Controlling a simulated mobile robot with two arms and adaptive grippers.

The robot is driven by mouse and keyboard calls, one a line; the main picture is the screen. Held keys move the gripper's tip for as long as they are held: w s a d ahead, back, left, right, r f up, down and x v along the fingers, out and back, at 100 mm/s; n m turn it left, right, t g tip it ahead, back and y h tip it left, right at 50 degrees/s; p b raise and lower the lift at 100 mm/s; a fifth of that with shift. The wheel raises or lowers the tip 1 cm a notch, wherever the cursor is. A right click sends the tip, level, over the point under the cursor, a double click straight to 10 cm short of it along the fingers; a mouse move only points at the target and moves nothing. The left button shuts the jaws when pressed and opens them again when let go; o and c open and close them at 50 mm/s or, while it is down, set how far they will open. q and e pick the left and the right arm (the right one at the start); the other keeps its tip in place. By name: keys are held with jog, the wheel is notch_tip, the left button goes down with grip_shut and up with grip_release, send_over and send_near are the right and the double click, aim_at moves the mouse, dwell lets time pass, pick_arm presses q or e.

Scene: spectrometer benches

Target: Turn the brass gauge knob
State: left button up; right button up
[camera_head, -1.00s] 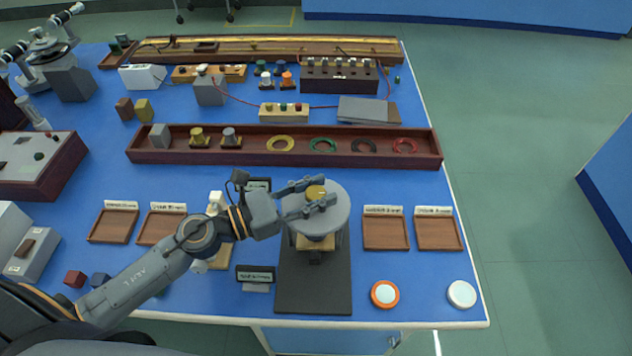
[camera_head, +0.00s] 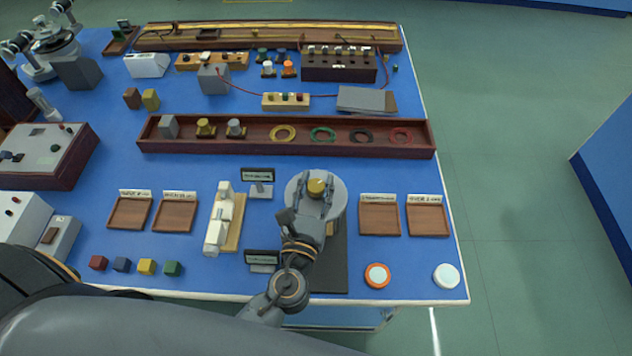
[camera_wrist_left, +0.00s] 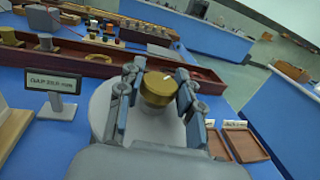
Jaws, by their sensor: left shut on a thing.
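The brass gauge knob (camera_head: 317,187) sits on top of a round grey gauge (camera_head: 338,205) at the front middle of the blue table. It also shows in the wrist view (camera_wrist_left: 158,90), with a pale mark on its top. My left gripper (camera_head: 316,186) is shut on the knob, one finger on each side of it. In the wrist view the fingers (camera_wrist_left: 157,92) flank the knob left and right. The dark base below the gauge is partly hidden by my left arm. My right gripper is not in view.
A small sign (camera_head: 258,175) and a white fixture on a wooden base (camera_head: 219,226) stand left of the gauge. Labelled wooden trays (camera_head: 380,217) lie to its right. A long wooden tray (camera_head: 290,151) lies behind. Orange-rimmed (camera_head: 377,275) and white (camera_head: 446,276) discs lie front right.

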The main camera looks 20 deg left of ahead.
pick_arm(q)
jog(key=shift+n+g+y, duration=0.4)
jog(key=shift+n+y, duration=0.8)
jog(key=shift+y, duration=0.7)
jog(key=o, duration=1.2)
jog(key=v, duration=1.2)
jog(key=shift+d, duration=0.15)
